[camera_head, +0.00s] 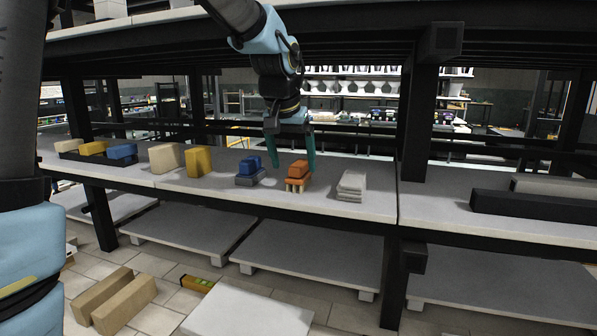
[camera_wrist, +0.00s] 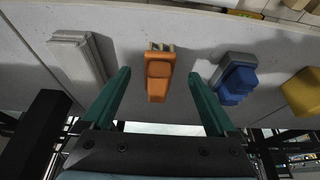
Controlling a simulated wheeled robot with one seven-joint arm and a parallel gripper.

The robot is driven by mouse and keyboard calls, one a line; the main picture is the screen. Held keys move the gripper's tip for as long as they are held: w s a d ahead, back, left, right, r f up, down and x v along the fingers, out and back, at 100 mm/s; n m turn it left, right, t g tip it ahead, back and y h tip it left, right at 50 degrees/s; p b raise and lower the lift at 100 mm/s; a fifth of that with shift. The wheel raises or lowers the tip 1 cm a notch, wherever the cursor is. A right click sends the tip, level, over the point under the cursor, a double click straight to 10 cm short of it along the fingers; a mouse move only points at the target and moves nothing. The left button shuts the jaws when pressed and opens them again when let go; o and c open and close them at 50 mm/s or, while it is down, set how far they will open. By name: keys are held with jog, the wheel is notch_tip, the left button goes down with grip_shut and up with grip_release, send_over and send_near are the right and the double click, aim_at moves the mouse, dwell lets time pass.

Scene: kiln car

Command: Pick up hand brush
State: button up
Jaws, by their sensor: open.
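The hand brush (camera_head: 298,172) is the orange block with pale bristle tufts below, standing on the light shelf slab. In the wrist view the hand brush (camera_wrist: 158,75) lies between my two green fingers, with its tufts at the far end. My gripper (camera_head: 293,160) is open and empty, with its fingers pointing down near the brush. In the wrist view my gripper (camera_wrist: 159,80) has a clear gap on both sides of the brush. I cannot tell whether the fingertips are level with it.
A blue-topped grey block (camera_head: 250,172) stands left of the brush, and a grey-white stack (camera_head: 351,186) stands to its right. Yellow (camera_head: 198,162) and beige (camera_head: 164,158) blocks are further left. A black post (camera_head: 415,125) and the upper deck bound the space.

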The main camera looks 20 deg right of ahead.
aim_at(299, 162)
jog(key=shift+w+d+r+p, duration=0.1)
jog(key=shift+w+d+p, duration=0.65)
jog(key=shift+w+d, duration=0.25)
jog(key=shift+x, duration=1.75)
jog(key=shift+w, duration=0.15)
jog(key=shift+c, duration=0.4)
jog(key=shift+r, duration=0.1)
grip_shut()
jog(key=shift+r, duration=0.4)
jog(key=shift+a+r+b, duration=0.1)
jog(key=shift+r+b, duration=0.2)
jog(key=shift+b, duration=0.1)
jog(key=s+a+b, duration=0.5)
jog(key=s+a, duration=0.7)
jog(key=s, duration=0.1)
